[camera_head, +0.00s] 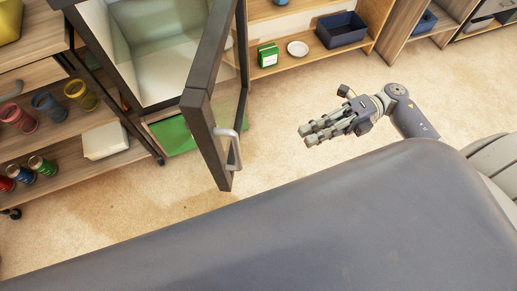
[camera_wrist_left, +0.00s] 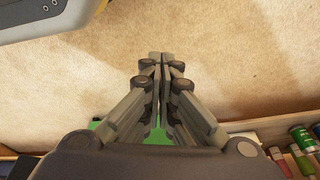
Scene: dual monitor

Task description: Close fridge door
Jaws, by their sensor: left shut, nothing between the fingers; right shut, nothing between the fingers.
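The fridge (camera_head: 155,58) stands open at the upper left in the head view, with a pale empty-looking interior. Its glass door (camera_head: 203,105) has a dark frame and swings out toward me. A light grey handle (camera_head: 232,148) is on the door's outer right side. My right gripper (camera_head: 306,136) is to the right of the door, apart from it, shut and empty above the floor. My left gripper (camera_wrist_left: 160,58) shows only in the left wrist view, shut and empty over the carpet. The fridge door is not visible in that view.
A wooden shelf with cups (camera_head: 48,104) and cans stands left of the fridge. Wooden shelving at the back holds a green box (camera_head: 267,55), a white bowl (camera_head: 297,48) and a dark blue bin (camera_head: 341,30). The beige carpet (camera_head: 300,95) right of the door is clear.

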